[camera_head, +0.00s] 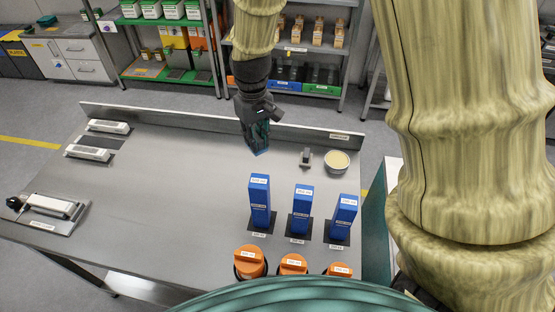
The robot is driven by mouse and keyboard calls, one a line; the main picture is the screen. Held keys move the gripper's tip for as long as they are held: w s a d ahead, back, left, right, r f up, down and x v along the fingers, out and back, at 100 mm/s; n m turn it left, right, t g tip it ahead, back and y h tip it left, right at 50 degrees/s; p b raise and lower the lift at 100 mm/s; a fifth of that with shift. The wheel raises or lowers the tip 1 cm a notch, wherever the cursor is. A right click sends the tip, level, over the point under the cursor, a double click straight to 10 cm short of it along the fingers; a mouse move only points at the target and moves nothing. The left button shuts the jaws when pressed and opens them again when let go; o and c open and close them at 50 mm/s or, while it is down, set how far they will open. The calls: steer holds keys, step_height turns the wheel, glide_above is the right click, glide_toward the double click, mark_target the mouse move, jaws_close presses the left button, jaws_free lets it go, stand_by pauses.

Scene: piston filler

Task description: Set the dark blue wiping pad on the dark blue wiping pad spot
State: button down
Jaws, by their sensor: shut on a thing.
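My gripper (257,137) hangs over the middle-back of the steel table, pointing down. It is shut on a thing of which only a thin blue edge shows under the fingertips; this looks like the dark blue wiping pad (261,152). The gripper hides most of it. It appears to be above the table top, but I cannot tell how high. I cannot make out a spot marked for the dark blue pad.
Three blue boxes (260,202) stand on dark mats, with orange-capped containers (251,261) in front. A small grey block (306,157) and a cream-filled bowl (337,161) are at back right. Pale devices (87,153) sit at left. The steel table's (165,190) middle is clear.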

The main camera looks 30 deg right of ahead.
step_height(320, 180, down, 16)
steer(key=b, duration=1.4)
steer(key=shift+r+b, duration=0.2)
steer(key=shift+b, duration=0.15)
steer(key=w+d+p, duration=0.1)
steer(key=w+d, duration=0.2)
steer(key=d, duration=0.1)
steer(key=w+d+f+p, duration=0.1)
steer(key=w+d, duration=0.3)
steer(key=w+d+p, duration=0.1)
steer(key=w+d, duration=0.2)
steer(key=d, duration=0.1)
steer(key=shift+w+d+f+p, duration=0.1)
steer(key=shift+w+f+p, duration=0.05)
steer(key=shift+f+p, duration=0.75)
steer(key=shift+f, duration=1.1)
steer(key=shift+f, duration=0.1)
steer(key=c, duration=1.3)
jaws_free()
step_height(320, 180, up, 12)
steer(key=b, duration=0.2)
steer(key=shift+b, duration=0.35)
